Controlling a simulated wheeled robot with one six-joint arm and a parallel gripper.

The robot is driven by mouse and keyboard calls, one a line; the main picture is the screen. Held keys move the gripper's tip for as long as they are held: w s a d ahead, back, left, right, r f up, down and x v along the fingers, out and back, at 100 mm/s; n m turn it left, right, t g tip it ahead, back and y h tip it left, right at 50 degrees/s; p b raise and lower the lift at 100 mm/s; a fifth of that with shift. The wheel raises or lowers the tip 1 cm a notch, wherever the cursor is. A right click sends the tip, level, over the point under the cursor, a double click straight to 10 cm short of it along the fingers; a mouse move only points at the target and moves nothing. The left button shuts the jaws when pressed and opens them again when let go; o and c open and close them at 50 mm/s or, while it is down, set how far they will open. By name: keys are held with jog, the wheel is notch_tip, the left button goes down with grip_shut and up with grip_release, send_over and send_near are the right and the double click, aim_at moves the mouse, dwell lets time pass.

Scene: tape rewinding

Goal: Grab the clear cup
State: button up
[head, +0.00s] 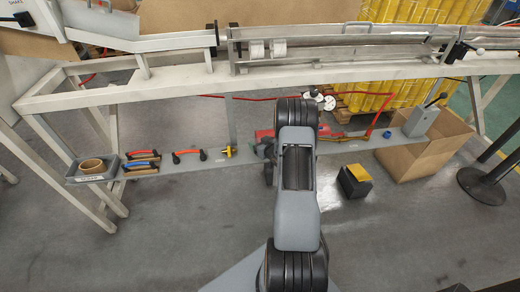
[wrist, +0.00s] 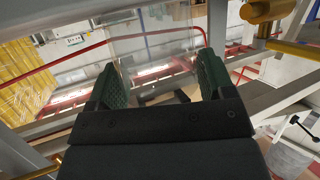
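In the wrist view, my gripper (wrist: 164,84) has its two green-padded fingers set well apart. A see-through shape that looks like the clear cup (wrist: 155,45) shows between and beyond the fingertips. Its side edges lie close to both pads, but I cannot tell whether the pads press on it. In the head view, my arm reaches forward under the metal frame and hides the gripper, and I cannot make out the cup there.
A long metal frame (head: 150,94) runs across above a low grey shelf (head: 215,158). The shelf holds a grey bin (head: 92,174) and handled tools (head: 190,155). A cardboard box (head: 430,152) and a black-and-yellow block (head: 355,181) stand right of my arm. The near floor is mostly clear.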

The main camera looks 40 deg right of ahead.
jog(key=c, duration=0.6)
jog(key=shift+o, duration=0.2)
jog(key=shift+r, duration=0.1)
